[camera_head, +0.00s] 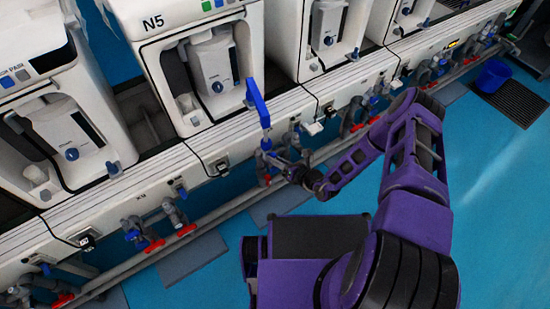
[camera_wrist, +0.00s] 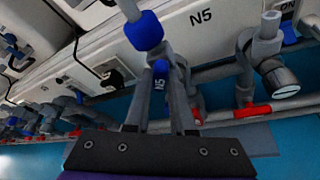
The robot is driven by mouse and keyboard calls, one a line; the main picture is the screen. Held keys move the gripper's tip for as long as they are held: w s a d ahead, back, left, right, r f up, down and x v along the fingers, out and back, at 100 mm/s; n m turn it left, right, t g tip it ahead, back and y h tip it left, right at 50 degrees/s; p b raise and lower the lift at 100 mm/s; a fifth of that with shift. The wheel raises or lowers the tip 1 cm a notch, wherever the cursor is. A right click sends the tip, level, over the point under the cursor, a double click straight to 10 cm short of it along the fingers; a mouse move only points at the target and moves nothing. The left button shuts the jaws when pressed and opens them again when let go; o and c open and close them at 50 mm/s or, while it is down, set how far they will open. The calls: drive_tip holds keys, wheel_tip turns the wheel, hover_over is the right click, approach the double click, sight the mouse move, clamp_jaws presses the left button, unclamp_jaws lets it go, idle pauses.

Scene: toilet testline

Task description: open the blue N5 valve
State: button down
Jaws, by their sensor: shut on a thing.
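In the head view my gripper (camera_head: 284,166) reaches to the pipework under the N5 machine (camera_head: 153,22). The valve handle is mostly hidden there by the fingers and pipes, so its turn angle is hard to tell.
A tall blue piece (camera_head: 258,103) rises just above my gripper. A blue collar (camera_wrist: 144,31) on a grey pipe is close to the fingers. A red-handled valve (camera_wrist: 252,111) is on the right. A blue bucket (camera_head: 494,76) stands far right on the blue floor.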

drive_tip(key=n+h+p, duration=0.1)
drive_tip(key=n+p, duration=0.1)
drive_tip(key=shift+a+r+p, duration=0.1)
drive_tip(key=shift+r+p, duration=0.1)
drive_tip(key=shift+p, duration=0.2)
drive_tip(key=shift+s+f+n+t+h+p, duration=0.1)
drive_tip(key=shift+f+n+t+h+p, duration=0.1)
drive_tip(key=shift+n+t+h+p, duration=0.65)
drive_tip(key=shift+n+p, duration=0.3)
drive_tip(key=shift+n, duration=0.05)
drive_tip(key=c, duration=0.8)
unclamp_jaws()
drive_tip(key=shift+o, duration=0.2)
